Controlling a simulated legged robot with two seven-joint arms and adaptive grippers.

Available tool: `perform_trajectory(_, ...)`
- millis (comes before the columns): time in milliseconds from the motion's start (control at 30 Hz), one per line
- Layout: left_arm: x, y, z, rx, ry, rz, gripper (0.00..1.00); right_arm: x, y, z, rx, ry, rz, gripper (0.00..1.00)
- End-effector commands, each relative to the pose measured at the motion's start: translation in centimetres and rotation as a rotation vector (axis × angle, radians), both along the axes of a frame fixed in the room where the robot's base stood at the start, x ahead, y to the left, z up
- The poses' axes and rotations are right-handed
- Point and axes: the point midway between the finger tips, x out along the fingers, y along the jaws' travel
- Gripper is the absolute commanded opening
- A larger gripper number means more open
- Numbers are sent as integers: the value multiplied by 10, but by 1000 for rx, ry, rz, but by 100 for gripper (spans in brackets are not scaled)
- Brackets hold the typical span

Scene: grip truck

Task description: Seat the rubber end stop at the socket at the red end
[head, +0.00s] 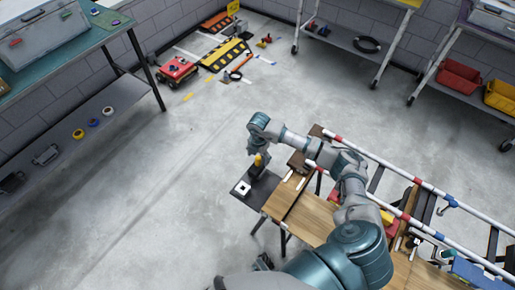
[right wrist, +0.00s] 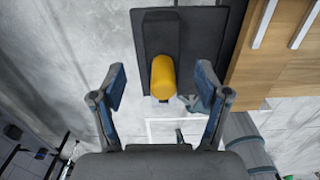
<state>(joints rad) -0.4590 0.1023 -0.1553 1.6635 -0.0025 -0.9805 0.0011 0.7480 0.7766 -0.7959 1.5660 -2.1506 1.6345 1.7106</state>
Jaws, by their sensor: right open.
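A yellow rounded cylinder (head: 259,160), apparently the rubber end stop, is on a black plate (head: 244,195) at the table's left end. In the right wrist view the cylinder (right wrist: 163,76) shows against the dark plate (right wrist: 206,30). My right gripper (head: 258,156) is above it, its open fingers (right wrist: 160,68) on either side of the cylinder with gaps. White rails (head: 372,157) have red bands at their upper left end and blue bands farther right; the socket cannot be made out. A dark part, perhaps my left gripper (head: 263,262), shows at the bottom, its jaws unclear.
The wooden table (head: 312,217) carries the rails and loose parts, partly behind my right arm. A white square lies on the black plate. The floor (head: 150,190) to the left is clear. Shelves with bins (head: 458,78) stand along the back right.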

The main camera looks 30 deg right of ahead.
Motion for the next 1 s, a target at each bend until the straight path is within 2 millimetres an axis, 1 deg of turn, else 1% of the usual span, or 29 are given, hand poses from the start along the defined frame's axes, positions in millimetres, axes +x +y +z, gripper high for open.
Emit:
perform_trajectory(33, 1, -1, 2, -1, -2, 1, 0, -1, 0, -13, 1, 5, -1, 75)
perform_trajectory(100, 3, -2, 7, 0, -3, 2, 0, -1, -1, -27, 2, 3, -1, 75)
perform_trajectory(200, 6, -2, 13, -1, -6, 2, 0, -1, -1, -42, 1, 4, 0, 75)
perform_trajectory(300, 8, -1, 17, -3, -8, 2, 0, -1, 0, -52, -1, 2, 0, 75)
perform_trajectory(433, 8, 0, 20, -5, -8, 2, 0, 0, 3, -57, -2, 0, 0, 75)
perform_trajectory(700, 10, -1, 22, -2, -6, 3, 0, 0, 1, -59, -2, -1, 0, 75)
perform_trajectory(733, 10, -1, 22, -2, -6, 3, 0, 0, 1, -59, -1, 0, 0, 72)
perform_trajectory(767, 10, -1, 22, -2, -6, 3, 0, 0, 0, -59, 0, -1, 0, 65)
perform_trajectory(800, 9, -1, 22, -2, -6, 3, 0, 0, 0, -60, 0, 0, 0, 55)
perform_trajectory(867, 9, -1, 22, -2, -6, 3, 0, 0, 0, -60, 0, 0, 0, 40)
perform_trajectory(900, 9, -1, 22, -2, -6, 3, 0, 0, 0, -60, 0, -1, 0, 30)
perform_trajectory(967, 9, -1, 21, -2, -6, 3, 0, 0, 0, -60, 0, 0, 0, 15)
perform_trajectory(1000, 9, -1, 21, -2, -6, 3, 0, 0, -1, -60, 0, 0, 0, 5)
